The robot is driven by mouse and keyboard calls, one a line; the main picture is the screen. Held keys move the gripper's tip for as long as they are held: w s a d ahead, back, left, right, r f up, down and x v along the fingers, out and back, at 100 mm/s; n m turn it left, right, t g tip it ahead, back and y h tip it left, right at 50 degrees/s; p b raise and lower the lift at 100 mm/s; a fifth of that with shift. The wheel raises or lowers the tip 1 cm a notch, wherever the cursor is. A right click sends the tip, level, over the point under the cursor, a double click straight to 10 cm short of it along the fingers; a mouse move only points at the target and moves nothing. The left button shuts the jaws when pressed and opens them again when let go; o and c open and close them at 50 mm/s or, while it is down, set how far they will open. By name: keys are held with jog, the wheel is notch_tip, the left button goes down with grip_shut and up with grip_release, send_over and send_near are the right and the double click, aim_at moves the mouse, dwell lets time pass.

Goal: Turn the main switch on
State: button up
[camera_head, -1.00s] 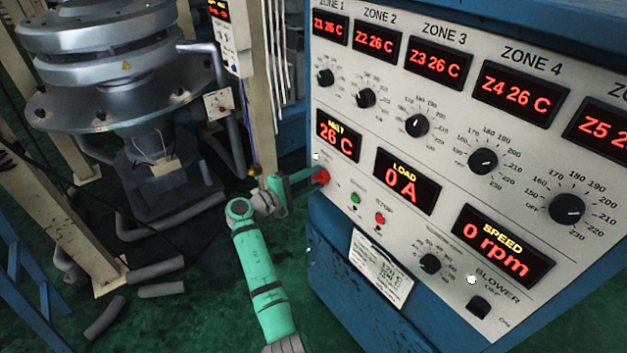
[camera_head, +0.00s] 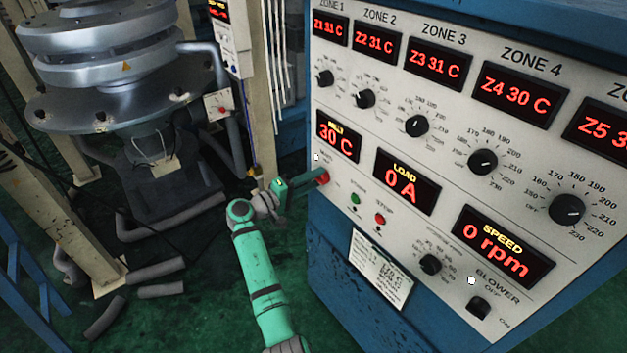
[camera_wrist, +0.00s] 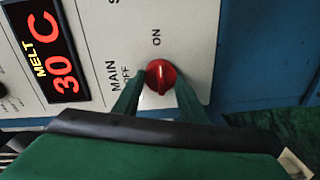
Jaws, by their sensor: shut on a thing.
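The main switch is a round red knob (camera_wrist: 161,78) on the white panel face, with MAIN, OFF and ON printed around it. In the wrist view its pale pointer line points up the picture, toward ON.
The control panel (camera_head: 345,95) has lit zone, melt, load and speed displays, several black dials, and green (camera_head: 355,198) and red (camera_head: 380,219) buttons close to the switch. A metal machine (camera_head: 120,85) stands at the left, with loose pipe pieces (camera_head: 160,291) on the green floor.

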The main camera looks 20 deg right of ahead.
jog(key=shift+a+f, duration=0.1)
jog(key=o, duration=1.1)
jog(key=shift+c, duration=0.2)
jog(key=v, duration=1.1)
